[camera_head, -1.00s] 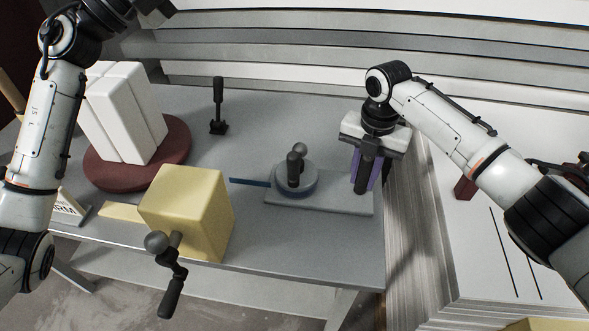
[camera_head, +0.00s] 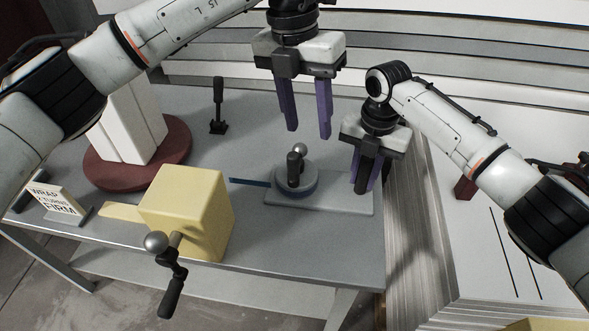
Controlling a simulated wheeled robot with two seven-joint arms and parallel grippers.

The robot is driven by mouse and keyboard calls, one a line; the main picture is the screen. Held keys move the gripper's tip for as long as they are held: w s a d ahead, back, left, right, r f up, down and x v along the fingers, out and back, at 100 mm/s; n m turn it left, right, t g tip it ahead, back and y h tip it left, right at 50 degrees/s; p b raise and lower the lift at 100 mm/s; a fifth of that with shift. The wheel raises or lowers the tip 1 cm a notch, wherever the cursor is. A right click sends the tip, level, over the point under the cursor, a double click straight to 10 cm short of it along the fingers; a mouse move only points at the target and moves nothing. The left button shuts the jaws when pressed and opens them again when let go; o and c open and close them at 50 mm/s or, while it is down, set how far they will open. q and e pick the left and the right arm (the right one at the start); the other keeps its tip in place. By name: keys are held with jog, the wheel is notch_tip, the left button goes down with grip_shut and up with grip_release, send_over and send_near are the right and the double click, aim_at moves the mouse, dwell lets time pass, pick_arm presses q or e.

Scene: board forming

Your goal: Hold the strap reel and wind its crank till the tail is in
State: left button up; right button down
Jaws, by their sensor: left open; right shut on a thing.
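The strap reel (camera_head: 310,186) is a grey disc with a dark crank knob (camera_head: 294,165) on top, set on a grey base plate (camera_head: 340,200). Its blue strap tail (camera_head: 250,182) sticks out to the left over the table. My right gripper (camera_head: 367,184), with purple fingers, is shut at the right end of the base plate on a dark upright grip (camera_head: 365,172), partly hidden by the gripper. My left gripper (camera_head: 308,134) is open and empty, pointing down above and slightly behind the reel, its fingertips apart from the crank.
A yellow block (camera_head: 188,205) with its own crank (camera_head: 170,275) stands at the table's front edge. White blocks sit on a round dark red base (camera_head: 105,172) at left. A black upright handle (camera_head: 218,112) stands behind. A small lettered sign (camera_head: 58,200) is at left. White boards are stacked at right.

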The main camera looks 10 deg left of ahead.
aim_at(294, 154)
pick_arm(q)
jog(key=shift+w+a+y, duration=0.15)
jog(key=shift+a+y, duration=0.65)
jog(key=shift+a, duration=0.3)
jog(key=shift+a+f, duration=0.15)
jog(key=shift+f, duration=0.15)
notch_tip(294, 154, down, 11)
jog(key=shift+f, duration=0.2)
